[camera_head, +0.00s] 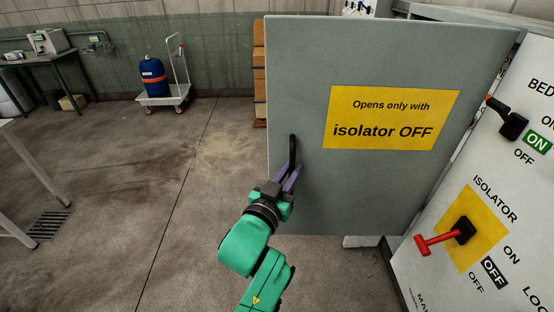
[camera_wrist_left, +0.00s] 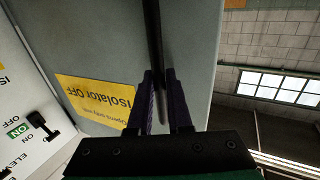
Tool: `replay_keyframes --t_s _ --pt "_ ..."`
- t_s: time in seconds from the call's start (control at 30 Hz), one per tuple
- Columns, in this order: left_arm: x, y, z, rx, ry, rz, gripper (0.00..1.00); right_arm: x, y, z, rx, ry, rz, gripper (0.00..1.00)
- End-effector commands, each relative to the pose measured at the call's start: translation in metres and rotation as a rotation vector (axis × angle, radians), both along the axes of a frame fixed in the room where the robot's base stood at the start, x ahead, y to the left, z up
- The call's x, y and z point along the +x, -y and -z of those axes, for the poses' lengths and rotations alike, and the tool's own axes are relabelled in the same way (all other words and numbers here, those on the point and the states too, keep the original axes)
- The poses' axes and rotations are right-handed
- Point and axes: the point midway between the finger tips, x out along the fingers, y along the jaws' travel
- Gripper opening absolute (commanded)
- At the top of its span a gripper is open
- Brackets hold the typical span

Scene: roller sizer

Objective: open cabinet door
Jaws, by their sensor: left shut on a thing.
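The grey cabinet door (camera_head: 390,185) fills the middle of the head view, with a yellow sign (camera_head: 392,118) reading "Opens only with isolator OFF". It stands at an angle to the white control panel (camera_head: 420,275); the cabinet's inside is hidden. A black upright bar handle (camera_head: 292,150) is near the door's left edge. My left gripper (camera_head: 288,180) is shut on this handle. In the left wrist view the handle (camera_wrist_left: 153,40) runs between the purple fingers (camera_wrist_left: 160,100). The red isolator lever (camera_head: 436,241) points left; a black OFF box is beside its yellow plate. My right gripper is out of view.
A black lever (camera_head: 511,122) with a green ON label is on the panel at right. Boxes (camera_head: 259,75) stand behind the door's left edge. A trolley (camera_head: 165,95) with a blue drum and a table (camera_head: 38,57) are farther back. The floor left of the door is clear.

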Motion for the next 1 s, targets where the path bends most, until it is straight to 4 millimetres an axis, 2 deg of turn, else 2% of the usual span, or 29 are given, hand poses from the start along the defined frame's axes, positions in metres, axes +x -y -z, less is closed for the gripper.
replay_keyframes --t_s 0.2,0.57,0.6,0.63,0.67,1.0 --pt "-0.0077 0.0094 -0.0021 -0.003 0.004 0.016 0.00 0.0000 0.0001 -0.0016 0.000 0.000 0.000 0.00" --pt "-0.0082 0.0104 -0.0018 -0.003 0.004 0.018 0.00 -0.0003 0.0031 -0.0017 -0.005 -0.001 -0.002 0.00" --pt "-0.0082 0.0104 -0.0017 -0.003 0.004 0.018 0.33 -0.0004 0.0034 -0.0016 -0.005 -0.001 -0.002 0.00" --pt "-0.0081 0.0104 -0.0016 -0.003 0.004 0.018 0.44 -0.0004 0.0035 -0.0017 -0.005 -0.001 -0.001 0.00" --pt "-0.0081 0.0103 -0.0015 -0.003 0.004 0.018 0.47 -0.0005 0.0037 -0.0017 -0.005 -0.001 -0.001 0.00" --pt "-0.0118 0.0079 0.0007 -0.001 0.002 0.016 0.47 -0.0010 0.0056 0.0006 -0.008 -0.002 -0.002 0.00"
